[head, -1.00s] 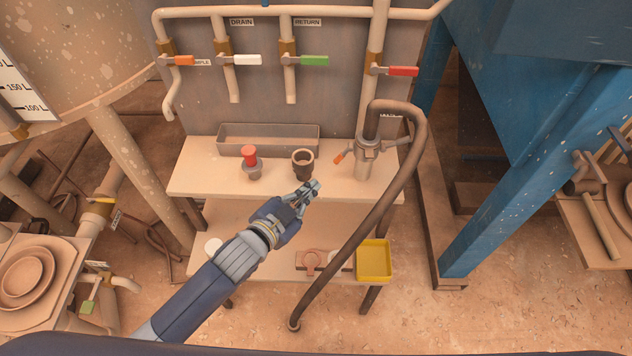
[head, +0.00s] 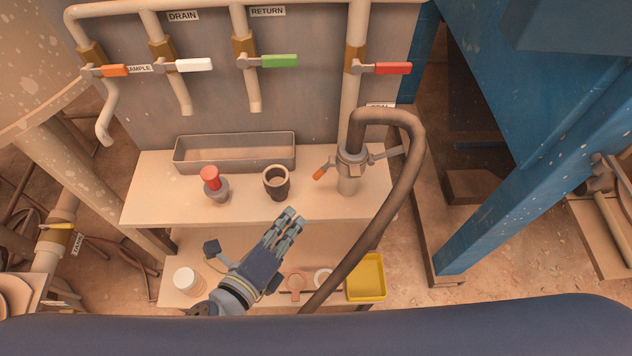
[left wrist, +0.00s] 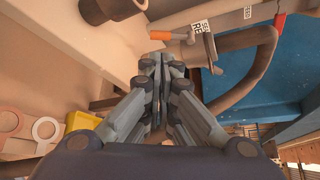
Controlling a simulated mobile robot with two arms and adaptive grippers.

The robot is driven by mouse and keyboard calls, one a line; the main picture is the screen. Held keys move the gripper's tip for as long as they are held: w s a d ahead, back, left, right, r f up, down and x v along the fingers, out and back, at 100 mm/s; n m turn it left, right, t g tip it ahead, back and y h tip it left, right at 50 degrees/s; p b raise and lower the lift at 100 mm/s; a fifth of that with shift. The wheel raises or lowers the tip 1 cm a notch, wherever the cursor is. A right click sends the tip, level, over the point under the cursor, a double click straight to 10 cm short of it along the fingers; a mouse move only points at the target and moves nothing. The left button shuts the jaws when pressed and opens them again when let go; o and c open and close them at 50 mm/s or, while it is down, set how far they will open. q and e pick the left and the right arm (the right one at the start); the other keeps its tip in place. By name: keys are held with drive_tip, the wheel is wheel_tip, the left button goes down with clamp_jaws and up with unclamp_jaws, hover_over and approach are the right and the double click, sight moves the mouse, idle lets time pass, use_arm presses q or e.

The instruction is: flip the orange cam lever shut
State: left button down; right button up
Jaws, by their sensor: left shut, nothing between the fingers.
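The orange cam lever (head: 320,173) sticks out to the lower left from the grey coupling (head: 351,158), at the lower end of the dark hose (head: 410,135). The coupling sits on an upright pipe at the right end of the upper shelf. A grey arm without orange juts from its right side. My left gripper (head: 289,217) is shut and empty, at the shelf's front edge, lower left of the lever and apart from it. In the left wrist view the orange lever (left wrist: 168,36) lies just beyond my fingertips (left wrist: 160,65). My right gripper is out of view.
A dark cup (head: 276,182), a red-topped fitting (head: 213,185) and a grey trough (head: 235,153) stand on the upper shelf (head: 150,190). A yellow tray (head: 366,278) is on the lower shelf. The hose hangs down right of my gripper. Coloured valve levers line the back panel.

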sight(323, 170)
use_arm(q)
drive_tip(key=p+x, duration=0.2)
drive_tip(key=x, duration=0.8)
drive_tip(key=shift+w+d, duration=0.15)
drive_tip(key=shift+w, duration=0.25)
drive_tip(key=shift+w+d+f, duration=0.1)
drive_tip(key=shift+w+d, duration=0.05)
drive_tip(key=shift+w, duration=0.05)
drive_tip(key=shift+w+d+f, duration=0.1)
drive_tip(key=shift+w, duration=0.05)
drive_tip(key=shift+w+f+b, duration=0.1)
drive_tip(key=shift+f+b, duration=0.1)
drive_tip(key=shift+b, duration=0.2)
drive_tip(key=shift+w+d+f+n+b, duration=0.1)
drive_tip(key=shift+d+f+n+b, duration=0.2)
drive_tip(key=shift+b, duration=0.5)
drive_tip(key=shift+r+h, duration=0.2)
drive_tip(key=shift+h, duration=0.1)
drive_tip(key=shift+r+t, duration=0.15)
drive_tip(key=shift+t, duration=0.15)
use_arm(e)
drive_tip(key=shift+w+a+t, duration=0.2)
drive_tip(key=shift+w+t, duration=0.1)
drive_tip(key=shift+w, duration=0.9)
